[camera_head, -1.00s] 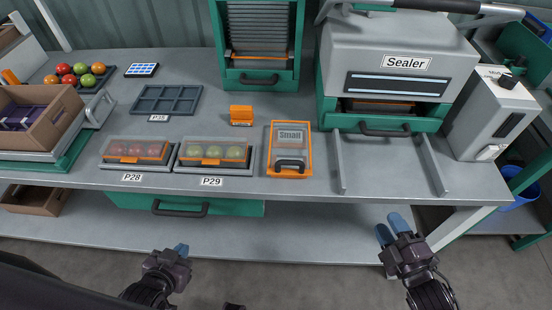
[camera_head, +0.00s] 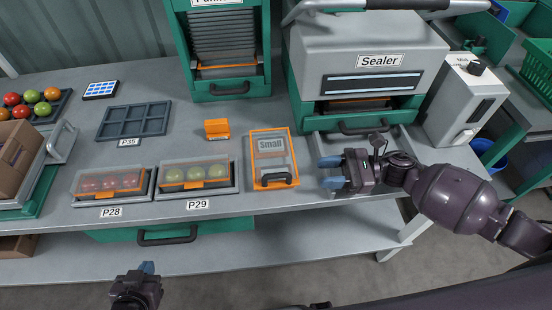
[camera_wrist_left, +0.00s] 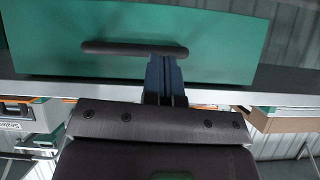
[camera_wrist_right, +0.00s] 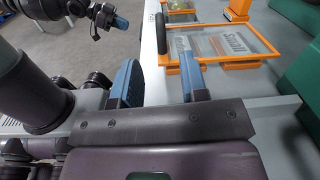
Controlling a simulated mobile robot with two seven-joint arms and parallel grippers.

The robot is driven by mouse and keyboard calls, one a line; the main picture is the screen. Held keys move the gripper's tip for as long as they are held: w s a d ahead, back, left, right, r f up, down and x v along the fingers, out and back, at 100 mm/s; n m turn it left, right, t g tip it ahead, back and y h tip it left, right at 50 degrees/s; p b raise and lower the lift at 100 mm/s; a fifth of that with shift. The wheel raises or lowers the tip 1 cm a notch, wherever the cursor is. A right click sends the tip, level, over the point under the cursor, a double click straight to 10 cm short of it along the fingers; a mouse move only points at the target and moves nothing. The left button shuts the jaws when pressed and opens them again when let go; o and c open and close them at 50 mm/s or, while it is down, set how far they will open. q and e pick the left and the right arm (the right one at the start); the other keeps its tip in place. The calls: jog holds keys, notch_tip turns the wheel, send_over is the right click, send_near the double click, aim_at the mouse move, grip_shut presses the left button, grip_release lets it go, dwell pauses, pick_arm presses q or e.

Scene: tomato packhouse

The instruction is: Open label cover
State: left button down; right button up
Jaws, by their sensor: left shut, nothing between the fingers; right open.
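The label cover is a clear lid in an orange frame marked "Small" (camera_head: 272,143), lying flat on the table, with a dark handle (camera_head: 276,180) at its front edge. It also shows in the right wrist view (camera_wrist_right: 222,45). My right gripper (camera_head: 329,172) is open and empty, just right of the cover's front right corner, fingers pointing left toward it. In the right wrist view one blue finger overlaps the frame's near edge; I cannot tell whether it touches. My left gripper (camera_head: 147,268) is shut and empty, low in front of the table, near the green drawer's handle (camera_wrist_left: 135,48) in the left wrist view.
The Sealer (camera_head: 370,65) stands behind my right gripper. A small orange block (camera_head: 217,129) lies left of the cover. Trays P28 (camera_head: 111,181) and P29 (camera_head: 196,177) hold covered tomatoes further left. The empty grey tray P35 (camera_head: 134,120) is behind them.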

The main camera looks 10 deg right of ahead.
aim_at(282, 174)
jog(key=shift+w+d+n+g, duration=0.1)
jog(key=shift+w+n+g, duration=0.4)
jog(key=shift+n, duration=0.2)
jog(key=a, duration=0.2)
jog(key=a+p, duration=0.1)
jog(key=a, duration=0.1)
jog(key=shift+s+a+r, duration=0.1)
jog(key=shift+s+r, duration=0.15)
jog(key=a, duration=0.5)
jog(key=shift+f+p, duration=0.1)
jog(key=shift+p, duration=0.25)
pick_arm(q)
jog(key=shift+w+a+r, duration=0.1)
jog(key=shift+w+r, duration=0.15)
jog(key=shift+r, duration=0.75)
pick_arm(e)
jog(key=shift+a+f, duration=0.1)
jog(key=shift+a, duration=0.65)
jog(key=c, duration=0.7)
pick_arm(q)
jog(key=shift+s+f, duration=0.1)
jog(key=shift+s, duration=0.05)
pick_arm(e)
grip_shut()
pick_arm(q)
jog(key=shift+s, duration=0.1)
